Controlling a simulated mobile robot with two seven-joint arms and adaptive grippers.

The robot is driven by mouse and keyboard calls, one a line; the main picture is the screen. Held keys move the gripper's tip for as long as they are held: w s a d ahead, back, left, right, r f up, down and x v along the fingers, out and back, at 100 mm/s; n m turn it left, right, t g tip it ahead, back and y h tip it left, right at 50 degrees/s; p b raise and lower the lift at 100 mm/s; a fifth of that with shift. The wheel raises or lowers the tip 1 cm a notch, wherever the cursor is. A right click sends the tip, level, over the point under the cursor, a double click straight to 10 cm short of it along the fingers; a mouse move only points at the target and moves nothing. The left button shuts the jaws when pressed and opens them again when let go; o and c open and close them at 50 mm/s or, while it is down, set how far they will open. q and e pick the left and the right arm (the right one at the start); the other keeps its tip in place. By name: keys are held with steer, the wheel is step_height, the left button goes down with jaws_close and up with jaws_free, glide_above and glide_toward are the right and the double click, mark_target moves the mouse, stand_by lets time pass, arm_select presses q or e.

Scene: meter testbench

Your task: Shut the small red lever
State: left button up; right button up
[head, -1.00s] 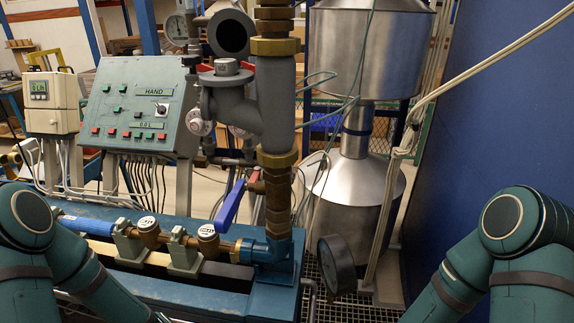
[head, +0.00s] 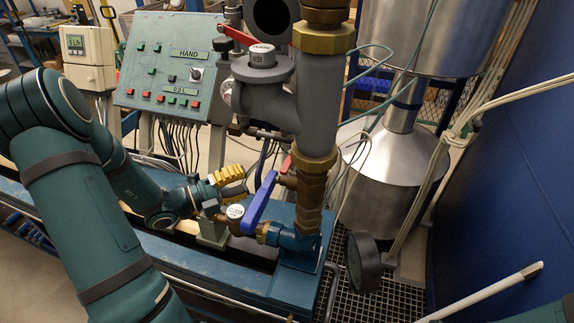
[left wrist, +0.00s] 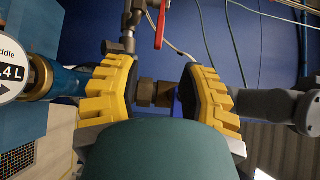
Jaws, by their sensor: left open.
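A small red lever (head: 287,164) shows in the head view just left of the brass pipe column, partly hidden behind it and above the blue lever (head: 260,203). My left gripper (head: 234,183), with yellow ribbed fingers, is open and empty, just left of the blue lever and apart from the red one. In the left wrist view a red lever (left wrist: 160,24) hangs from a metal valve at top centre, beyond the two open fingers (left wrist: 160,95). A brass fitting and a strip of blue show between the fingers. My right gripper is out of view.
A larger red handle (head: 236,35) sits on the grey valve above. Brass meters (head: 235,211) line the blue bench (head: 165,243) below my gripper. A control panel (head: 172,65) stands behind left. A round gauge (head: 363,262) and steel tank (head: 390,175) stand right.

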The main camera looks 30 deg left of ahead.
mark_target(282, 168)
arm_select(q)
steer(key=x, duration=1.1)
steer(key=shift+w+d, duration=0.15)
steer(key=shift+d, duration=0.05)
jaws_close()
